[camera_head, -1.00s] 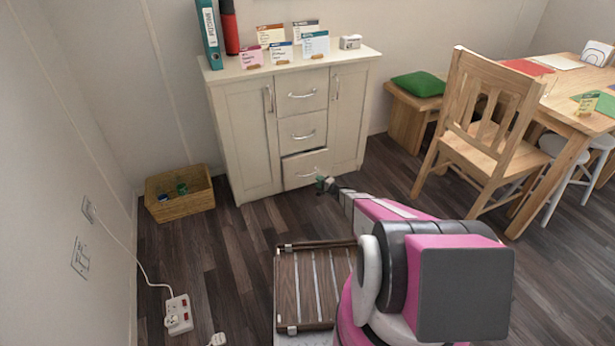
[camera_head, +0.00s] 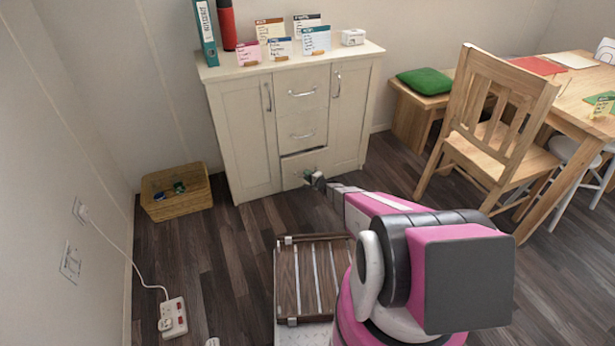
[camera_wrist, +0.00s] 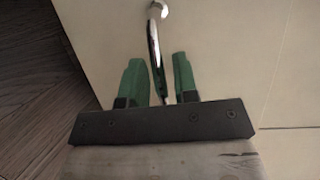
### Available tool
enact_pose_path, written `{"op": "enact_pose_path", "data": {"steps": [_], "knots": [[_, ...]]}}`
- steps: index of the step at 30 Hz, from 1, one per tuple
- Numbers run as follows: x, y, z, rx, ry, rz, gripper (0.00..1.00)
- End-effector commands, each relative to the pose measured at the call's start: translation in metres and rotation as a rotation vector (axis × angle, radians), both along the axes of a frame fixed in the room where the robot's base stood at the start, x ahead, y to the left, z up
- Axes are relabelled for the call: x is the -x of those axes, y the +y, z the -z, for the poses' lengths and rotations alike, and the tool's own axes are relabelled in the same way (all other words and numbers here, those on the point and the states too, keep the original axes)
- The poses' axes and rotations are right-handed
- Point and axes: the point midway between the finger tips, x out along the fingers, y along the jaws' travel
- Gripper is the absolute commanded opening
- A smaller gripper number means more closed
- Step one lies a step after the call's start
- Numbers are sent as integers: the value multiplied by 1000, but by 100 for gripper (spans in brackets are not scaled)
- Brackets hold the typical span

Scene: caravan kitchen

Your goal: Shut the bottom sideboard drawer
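The cream sideboard (camera_head: 235,130) stands against the back wall. Its bottom drawer (camera_head: 296,165) sticks out slightly, with a narrow dark gap along its top edge. My gripper (camera_head: 311,178) is at the front of this drawer, by its handle. In the wrist view, the green fingers of my gripper (camera_wrist: 160,78) stand apart, one on each side of the curved metal handle (camera_wrist: 153,42). The handle runs between them without clear contact on both sides. The cream drawer front (camera_wrist: 220,50) lies just beyond the fingertips. The drawer's inside is hidden.
A wicker basket (camera_head: 178,205) sits on the floor left of the sideboard. A wooden chair (camera_head: 500,130) and table (camera_head: 570,105) stand to the right. A power strip (camera_head: 173,318) lies at lower left.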

Motion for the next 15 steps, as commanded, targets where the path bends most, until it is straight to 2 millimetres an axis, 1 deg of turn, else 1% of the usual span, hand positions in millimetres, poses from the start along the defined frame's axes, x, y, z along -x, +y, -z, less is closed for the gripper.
{"op": "enact_pose_path", "data": {"steps": [1,2,8,11,15], "knots": [[0,0,0,0,0,0,11],[0,0,0,0,0,0,1],[-1,0,0,0,0,0,0],[-12,3,1,1,-1,-1,0],[-35,11,1,1,-2,-1,0]]}}
